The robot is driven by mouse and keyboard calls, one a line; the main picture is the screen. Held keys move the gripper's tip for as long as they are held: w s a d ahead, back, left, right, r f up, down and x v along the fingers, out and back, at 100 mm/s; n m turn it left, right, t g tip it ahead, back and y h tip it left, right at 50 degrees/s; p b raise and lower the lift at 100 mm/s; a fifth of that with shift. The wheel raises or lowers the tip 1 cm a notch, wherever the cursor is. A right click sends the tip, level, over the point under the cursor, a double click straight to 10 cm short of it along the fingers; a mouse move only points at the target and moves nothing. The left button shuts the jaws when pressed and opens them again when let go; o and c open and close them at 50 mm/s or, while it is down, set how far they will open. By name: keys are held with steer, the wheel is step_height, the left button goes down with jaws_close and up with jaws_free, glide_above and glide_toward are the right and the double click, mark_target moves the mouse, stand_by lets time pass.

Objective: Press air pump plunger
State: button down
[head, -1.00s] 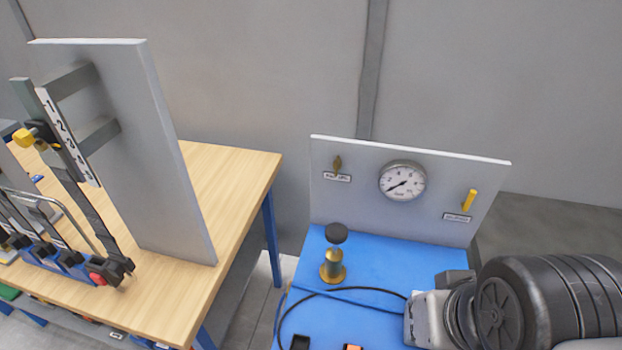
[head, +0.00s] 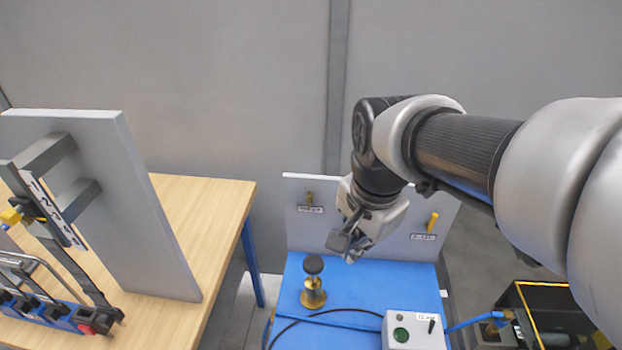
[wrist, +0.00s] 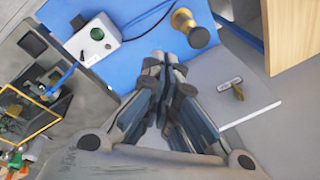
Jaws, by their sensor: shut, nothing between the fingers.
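The air pump stands upright on a blue bench top (head: 350,320). Its brass body (head: 313,292) carries a dark round plunger knob (head: 313,264), which is raised above the body. My gripper (head: 345,248) is shut and empty. It hangs in front of the grey panel, to the right of the plunger and a little higher in the head view, apart from it. It also shows in the wrist view (wrist: 165,62).
The grey panel (head: 300,235) behind has a brass valve (head: 309,198) and a yellow lever (head: 432,221). A white box with a green button (head: 401,335) sits at the front right. A black hose curves before the pump. A wooden table (head: 205,200) stands left.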

mark_target(320, 262)
steer(key=w+a+f+m+g+p, duration=0.1)
steer(key=w+a+m+g+p, duration=0.1)
steer(key=w+a+m+p, duration=0.3)
steer(key=w+m, duration=0.4)
steer(key=w, duration=0.1)
steer(key=shift+f+p, duration=0.3)
steer(key=shift+f, duration=0.1)
step_height(320, 262, down, 14)
steer(key=b, duration=0.2)
steer(key=shift+b, duration=0.4)
